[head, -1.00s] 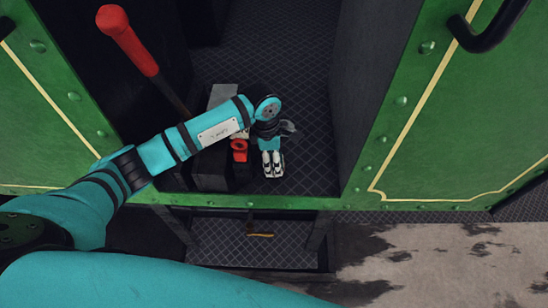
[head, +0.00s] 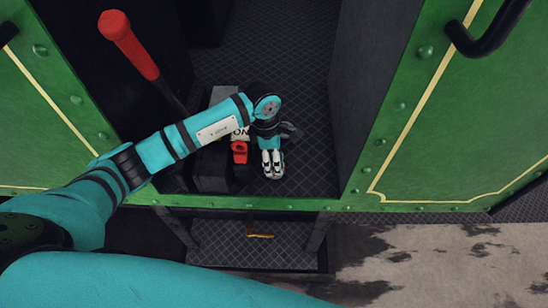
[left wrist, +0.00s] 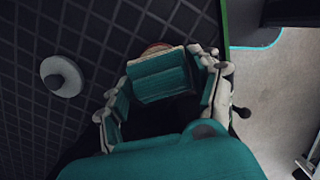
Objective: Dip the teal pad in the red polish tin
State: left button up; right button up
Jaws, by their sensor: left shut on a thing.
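My left gripper (head: 272,170) points down over the dark diamond-pattern floor in the cab doorway. In the left wrist view, my left gripper (left wrist: 165,95) is shut on the teal pad (left wrist: 160,80), with one finger on each side of it. A reddish-brown round edge (left wrist: 156,47) shows just past the pad. It may be the rim of the red polish tin, mostly hidden behind the pad. I cannot tell whether the pad touches it. In the head view the fingers hide the pad. My right gripper is in neither view.
A dark box (head: 214,165) and a small red object (head: 240,150) stand just left of my gripper. A red-handled lever (head: 128,45) rises further left. A white round object (left wrist: 62,76) lies on the floor. Green panels flank the doorway; a step (head: 225,245) lies below.

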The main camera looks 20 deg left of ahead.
pick_arm(q)
jog(key=shift+r+p, duration=1.3)
jog(key=shift+r, duration=1.55)
jog(key=shift+f, duration=0.1)
